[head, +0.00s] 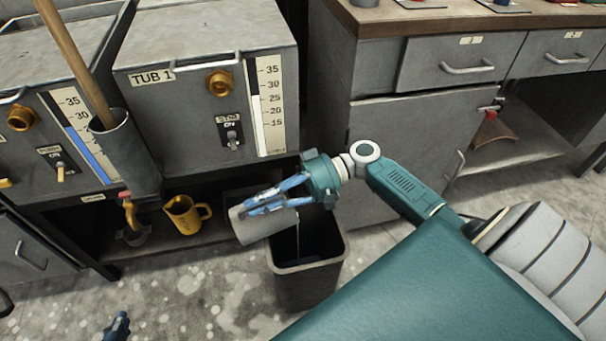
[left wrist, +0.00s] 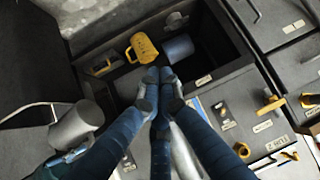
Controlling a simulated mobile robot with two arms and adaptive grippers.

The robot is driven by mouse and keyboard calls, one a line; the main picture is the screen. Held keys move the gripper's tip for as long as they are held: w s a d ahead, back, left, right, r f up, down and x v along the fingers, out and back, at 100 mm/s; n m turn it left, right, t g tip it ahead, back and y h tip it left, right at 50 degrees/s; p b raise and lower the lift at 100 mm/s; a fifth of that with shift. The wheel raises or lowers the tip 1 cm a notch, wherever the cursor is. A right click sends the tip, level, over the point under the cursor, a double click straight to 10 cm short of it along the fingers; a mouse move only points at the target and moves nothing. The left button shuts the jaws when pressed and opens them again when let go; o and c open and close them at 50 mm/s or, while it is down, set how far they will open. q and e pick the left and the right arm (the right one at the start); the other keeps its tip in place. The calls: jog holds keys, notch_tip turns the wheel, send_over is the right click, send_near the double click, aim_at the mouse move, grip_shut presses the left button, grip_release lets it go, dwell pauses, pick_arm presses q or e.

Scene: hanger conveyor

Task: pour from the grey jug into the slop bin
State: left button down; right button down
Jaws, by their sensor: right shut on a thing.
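The grey jug (head: 258,228) is a pale cylinder, tilted nearly onto its side. My right gripper (head: 272,201) is shut on it and holds it at the slop bin's upper left edge. The slop bin (head: 309,283) is a dark, open-topped bin on the floor. A thin pale line runs down from the jug's right end towards the bin opening; I cannot tell surely that it is liquid. My left gripper (head: 117,327) is low at the bottom edge. In the left wrist view its fingertips (left wrist: 158,76) are together with nothing between them.
TUB 1 (head: 195,100) stands behind, with a gauge and switch. A yellow jug (head: 187,215) sits on the low shelf left of the bin. A wooden handle (head: 77,60) rises from a grey holder. Grey drawers (head: 462,60) stand at the right. The front floor is clear.

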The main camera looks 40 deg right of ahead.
pick_arm(q)
jog(key=shift+w+r, duration=0.1)
jog(key=shift+w+d+r+t+b, duration=0.2)
jog(key=shift+w+d+r+t, duration=0.1)
jog(key=shift+w+r+t, duration=0.3)
jog(key=shift+w+d+r+t+b, duration=0.2)
jog(key=shift+w+d+r+t, duration=0.15)
jog(key=shift+w+r, duration=0.4)
pick_arm(e)
jog(key=shift+d, duration=0.15)
pick_arm(q)
jog(key=shift+t+h, duration=0.6)
jog(key=shift+t, duration=0.35)
jog(key=shift+w+d+r+b, duration=0.15)
jog(key=shift+w+r, duration=0.2)
jog(key=shift+r, duration=0.3)
jog(key=shift+w+d+r+b, duration=0.1)
jog(key=shift+w+r, duration=0.2)
jog(key=shift+r, duration=0.3)
jog(key=shift+w+d+r+b, duration=0.15)
jog(key=shift+w+r, duration=0.2)
jog(key=shift+r, duration=0.3)
pick_arm(e)
jog(key=shift+s+d+f, duration=0.1)
jog(key=shift+d, duration=0.05)
